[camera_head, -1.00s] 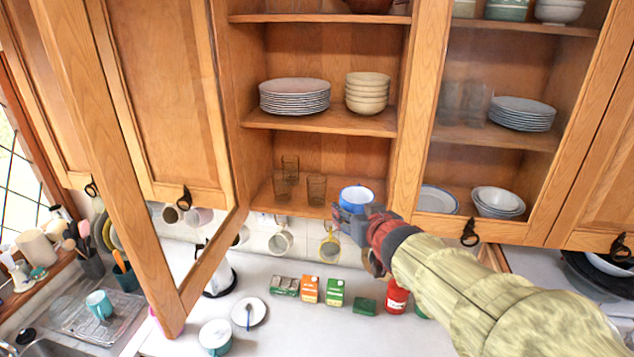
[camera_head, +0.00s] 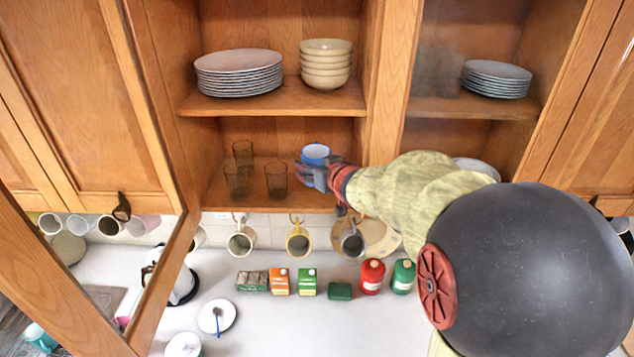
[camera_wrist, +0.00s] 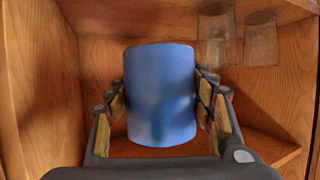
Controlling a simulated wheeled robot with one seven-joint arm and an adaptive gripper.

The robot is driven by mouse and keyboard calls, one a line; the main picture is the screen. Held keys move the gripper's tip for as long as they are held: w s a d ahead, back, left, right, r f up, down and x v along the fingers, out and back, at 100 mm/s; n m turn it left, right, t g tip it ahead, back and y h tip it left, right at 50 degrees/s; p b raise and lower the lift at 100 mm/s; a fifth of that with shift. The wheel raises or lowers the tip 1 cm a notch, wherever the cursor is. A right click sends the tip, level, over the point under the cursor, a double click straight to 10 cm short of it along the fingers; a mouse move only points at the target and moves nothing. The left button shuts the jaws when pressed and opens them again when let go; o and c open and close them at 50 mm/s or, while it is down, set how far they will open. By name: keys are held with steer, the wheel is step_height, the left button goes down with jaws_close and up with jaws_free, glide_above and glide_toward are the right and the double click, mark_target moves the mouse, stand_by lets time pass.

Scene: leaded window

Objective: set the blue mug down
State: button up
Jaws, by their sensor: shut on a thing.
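The blue mug (camera_head: 315,152) is in the lower compartment of the open cabinet, right of the drinking glasses. My gripper (camera_head: 314,174) is shut on its sides, reaching in from the right. In the wrist view the blue mug (camera_wrist: 161,95) sits between the two finger pads of my gripper (camera_wrist: 163,100), one on each side. The bottom shelf (camera_head: 300,199) lies below the mug. My gripper hides the mug's lower part in the head view, so I cannot tell whether it touches the shelf.
Several clear glasses (camera_head: 276,180) stand on the shelf just left of the mug. A plate stack (camera_head: 239,72) and cream bowls (camera_head: 326,64) stand on the shelf above. A cabinet divider (camera_head: 389,90) rises on the right. Mugs (camera_head: 298,241) hang underneath.

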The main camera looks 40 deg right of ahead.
steer(key=d+f, duration=0.1)
steer(key=w+f, duration=0.1)
steer(key=f, duration=0.1)
steer(key=w+d+f, duration=0.1)
steer(key=shift+w+d+f, duration=0.1)
steer(key=shift+d+f, duration=0.2)
steer(key=shift+d, duration=0.05)
steer(key=shift+w+d+f, duration=0.1)
steer(key=shift+f, duration=1.6)
steer(key=shift+f+b, duration=0.2)
steer(key=shift+b, duration=0.1)
steer(key=o, duration=1.4)
